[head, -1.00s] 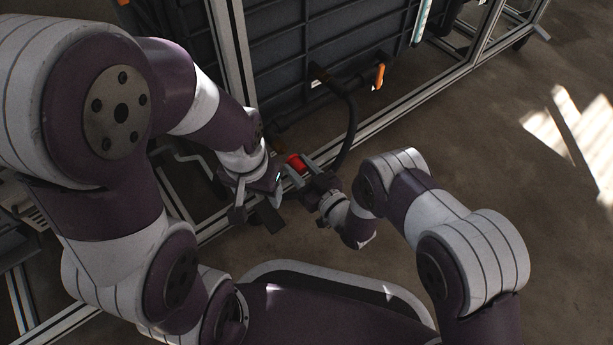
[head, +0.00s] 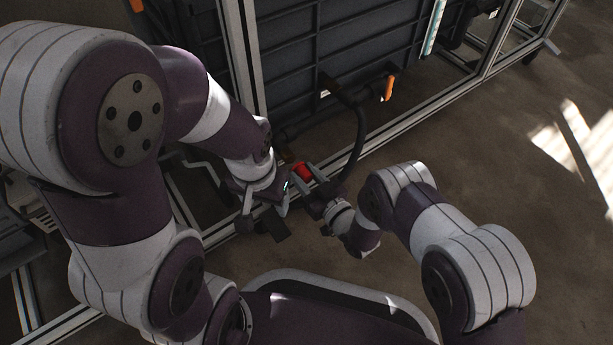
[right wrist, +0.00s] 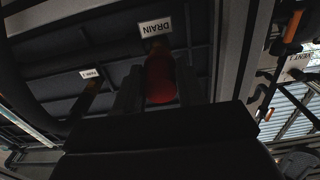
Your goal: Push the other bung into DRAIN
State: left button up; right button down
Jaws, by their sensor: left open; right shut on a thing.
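A red bung (head: 303,172) sits between the fingers of my right gripper (head: 308,175), which is shut on it. In the right wrist view the bung (right wrist: 160,80) points at a brownish port stub (right wrist: 157,46) just under the upside-down DRAIN label (right wrist: 155,27). The bung's far end overlaps the stub in the picture; I cannot tell whether it touches or has entered. My left gripper (head: 265,216) is open and empty, just left of and below the bung in the head view. No second bung is plain in view.
A dark ribbed tank (head: 300,50) stands in a metal frame (head: 430,122). A black hose (head: 360,135) curves down close beside the right gripper, below an orange handle (head: 389,88). Another small label (right wrist: 90,73) is at left in the wrist view. The floor at right is clear.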

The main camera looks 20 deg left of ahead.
aim_at(309, 179)
jog(key=shift+b+x, duration=0.5)
jog(key=shift+x, duration=0.8)
jog(key=c, duration=0.6)
grip_release()
jog(key=p+v, duration=0.3)
jog(key=v, duration=0.3)
jog(key=shift+s+d+r+p, duration=0.1)
jog(key=shift+d+p, duration=0.15)
jog(key=shift+p, duration=0.1)
jog(key=shift+s+d, duration=0.15)
jog(key=shift+s, duration=0.05)
jog(key=shift+d, duration=0.1)
